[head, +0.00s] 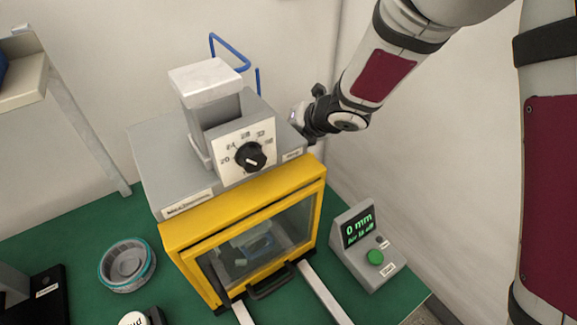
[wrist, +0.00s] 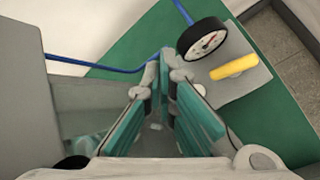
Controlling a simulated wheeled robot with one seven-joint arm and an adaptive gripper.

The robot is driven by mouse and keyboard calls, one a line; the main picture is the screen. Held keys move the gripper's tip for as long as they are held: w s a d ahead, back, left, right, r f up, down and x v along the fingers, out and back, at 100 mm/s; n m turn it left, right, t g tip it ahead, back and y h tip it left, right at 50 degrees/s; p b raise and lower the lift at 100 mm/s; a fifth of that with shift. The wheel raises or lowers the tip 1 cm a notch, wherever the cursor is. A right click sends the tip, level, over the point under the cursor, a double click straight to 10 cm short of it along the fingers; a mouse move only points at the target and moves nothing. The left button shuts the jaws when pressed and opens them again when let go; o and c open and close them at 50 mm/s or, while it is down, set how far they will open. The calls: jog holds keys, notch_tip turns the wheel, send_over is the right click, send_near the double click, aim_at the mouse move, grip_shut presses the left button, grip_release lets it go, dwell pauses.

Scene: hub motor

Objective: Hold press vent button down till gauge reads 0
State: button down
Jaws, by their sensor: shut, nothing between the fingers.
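The press is a grey housing (head: 160,150) with a yellow-framed window (head: 240,205) at its front. A round gauge (wrist: 203,39) with a white face, black rim and reddish needle shows in the wrist view; its number is too small to read. I cannot make out the vent button for certain in either view. My gripper (head: 298,118) is at the right rear of the press top in the head view, its tips partly hidden. In the wrist view my gripper (wrist: 167,68) has its teal-padded fingers shut at the tips, left of and below the gauge.
A yellow handle (wrist: 233,67) lies on a grey plate beside the gauge. A blue pipe (head: 228,52) rises behind the press. A black knob (head: 250,156) is on the press front. A console (head: 366,247) reading "0 mm" with a green button stands right. A teal-rimmed ring (head: 127,264) lies left.

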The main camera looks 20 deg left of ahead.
jog(key=shift+f, duration=0.1)
notch_tip(320, 180, down, 7)
jog(key=b, duration=0.6)
jog(key=shift+w+f, duration=0.15)
jog(key=shift+f+b, duration=0.65)
jog(key=shift+b, duration=0.15)
jog(key=shift+f+b, duration=0.9)
jog(key=shift+b, duration=0.4)
dwell(2.2)
jog(key=shift+r, duration=0.15)
dwell(1.0)
jog(key=shift+r+p, duration=0.6)
jog(key=shift+r, duration=0.15)
jog(key=shift+r+p, duration=2.1)
jog(key=shift+r, duration=0.45)
